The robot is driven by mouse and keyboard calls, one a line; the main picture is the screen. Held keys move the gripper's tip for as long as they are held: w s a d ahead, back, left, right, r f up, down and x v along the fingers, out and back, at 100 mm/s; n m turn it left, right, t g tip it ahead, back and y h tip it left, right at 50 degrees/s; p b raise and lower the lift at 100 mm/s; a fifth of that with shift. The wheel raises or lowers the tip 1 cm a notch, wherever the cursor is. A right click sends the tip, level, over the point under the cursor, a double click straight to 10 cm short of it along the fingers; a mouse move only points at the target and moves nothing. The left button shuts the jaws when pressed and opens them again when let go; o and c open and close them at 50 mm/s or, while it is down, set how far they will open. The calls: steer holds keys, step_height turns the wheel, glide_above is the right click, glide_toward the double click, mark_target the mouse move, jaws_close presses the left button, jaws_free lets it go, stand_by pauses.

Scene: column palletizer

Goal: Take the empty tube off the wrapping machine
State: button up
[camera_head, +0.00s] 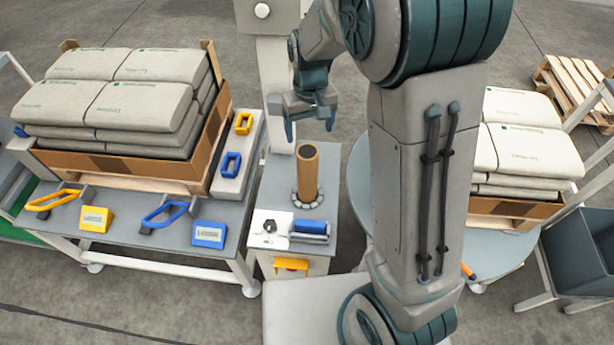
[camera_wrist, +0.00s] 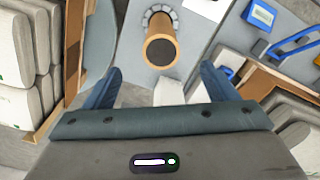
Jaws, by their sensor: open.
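The empty tube (camera_head: 308,172) is a brown, hollow cardboard cylinder. It stands upright in a ring-shaped holder (camera_head: 308,201) on the small grey stand of the wrapping machine (camera_head: 327,238). In the wrist view the tube (camera_wrist: 160,48) shows its dark open end, ahead of and between my fingers. My gripper (camera_head: 309,131) is open with blue fingertips, above and apart from the tube. In the wrist view my gripper (camera_wrist: 160,88) has nothing between its fingers. The tube's far side is hidden in the head view.
A bench on the left holds a pallet of stacked bags (camera_head: 110,95), blue and yellow handles and two small labelled blocks. A blue roller (camera_head: 310,228) sits in front of the tube. A second bag pallet (camera_head: 520,150) stands right, beyond my arm.

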mark_target(307, 176)
steer(key=f, duration=1.4)
steer(key=shift+w+a+f, duration=0.1)
steer(key=shift+w+f, duration=0.05)
steer(key=shift+w, duration=0.15)
steer(key=c, duration=1.3)
steer(key=shift+c, duration=0.2)
